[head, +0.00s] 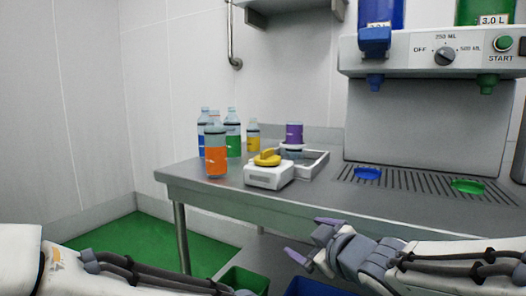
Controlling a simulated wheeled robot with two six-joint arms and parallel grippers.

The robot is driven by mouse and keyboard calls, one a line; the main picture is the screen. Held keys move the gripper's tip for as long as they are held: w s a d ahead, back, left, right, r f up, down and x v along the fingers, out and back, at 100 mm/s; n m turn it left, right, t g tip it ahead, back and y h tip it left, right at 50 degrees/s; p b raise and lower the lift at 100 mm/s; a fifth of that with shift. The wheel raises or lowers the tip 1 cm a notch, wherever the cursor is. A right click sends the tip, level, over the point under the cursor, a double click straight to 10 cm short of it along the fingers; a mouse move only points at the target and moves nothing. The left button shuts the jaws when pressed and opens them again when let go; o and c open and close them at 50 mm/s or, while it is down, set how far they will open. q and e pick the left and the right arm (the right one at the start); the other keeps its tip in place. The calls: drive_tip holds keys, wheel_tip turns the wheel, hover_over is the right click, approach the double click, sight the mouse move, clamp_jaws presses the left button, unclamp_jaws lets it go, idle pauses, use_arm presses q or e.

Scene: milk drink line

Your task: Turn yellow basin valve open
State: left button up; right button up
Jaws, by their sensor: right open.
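A yellow valve handle (267,157) sits on top of a small white box (268,177) near the front edge of the steel counter. A shallow grey-white basin (316,165) is just behind and right of the box. My right gripper (305,238) is open and empty, in front of the counter's front edge. It is lower in the picture than the valve and to its right, apart from it. My left arm lies along the bottom left, and its gripper is cut off by the bottom edge.
Bottles with orange (216,158), blue, green and yellow contents stand left of the valve. A purple-topped item (294,134) is at the basin. The dispenser (440,58) and drip grille (420,186) are at right. A green bin (245,279) and blue bin (318,287) are below.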

drive_tip(key=shift+a, duration=0.4)
